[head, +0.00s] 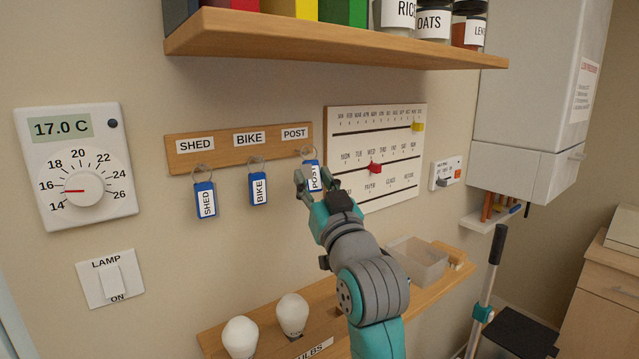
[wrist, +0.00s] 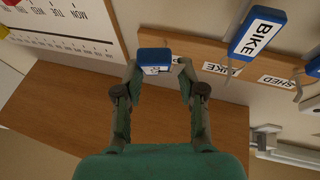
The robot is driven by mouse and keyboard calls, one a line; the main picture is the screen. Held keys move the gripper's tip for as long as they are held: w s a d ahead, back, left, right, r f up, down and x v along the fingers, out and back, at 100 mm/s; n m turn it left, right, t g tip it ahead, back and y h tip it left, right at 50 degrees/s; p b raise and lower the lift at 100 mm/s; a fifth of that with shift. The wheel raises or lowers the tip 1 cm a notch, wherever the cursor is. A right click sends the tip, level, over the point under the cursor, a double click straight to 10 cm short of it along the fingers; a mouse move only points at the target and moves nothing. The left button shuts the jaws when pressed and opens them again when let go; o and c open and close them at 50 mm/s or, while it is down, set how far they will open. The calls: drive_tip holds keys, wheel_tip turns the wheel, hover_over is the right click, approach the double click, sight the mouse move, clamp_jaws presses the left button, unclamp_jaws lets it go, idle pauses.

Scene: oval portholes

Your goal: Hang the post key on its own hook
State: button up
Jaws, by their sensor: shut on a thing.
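The blue post key (head: 313,174), with a white POST tag, is between the fingers of my gripper (head: 315,184). My gripper is shut on it, just below the POST label (head: 295,133) at the right end of the wooden key board (head: 222,163). The key's ring shows close to the POST hook; I cannot tell whether it is on the hook. In the wrist view the key's blue end (wrist: 154,55) sits between the fingertips (wrist: 157,69). The shed key (head: 205,201) and the bike key (head: 258,189) hang under their own labels.
A calendar board (head: 345,119) with sliders is close to the right of my gripper. A wooden shelf (head: 330,43) with jars overhangs above. A lower shelf (head: 265,325) carries bulbs (head: 292,315) and a clear tray (head: 415,262). A thermostat (head: 80,165) is far left.

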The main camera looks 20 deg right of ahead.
drive_tip(key=shift+w+a, duration=0.2)
drive_tip(key=shift+w, duration=0.2)
drive_tip(key=shift+w+a+f, duration=0.15)
drive_tip(key=shift+w+f, duration=0.35)
drive_tip(key=shift+w, duration=0.15)
drive_tip(key=o, duration=1.1)
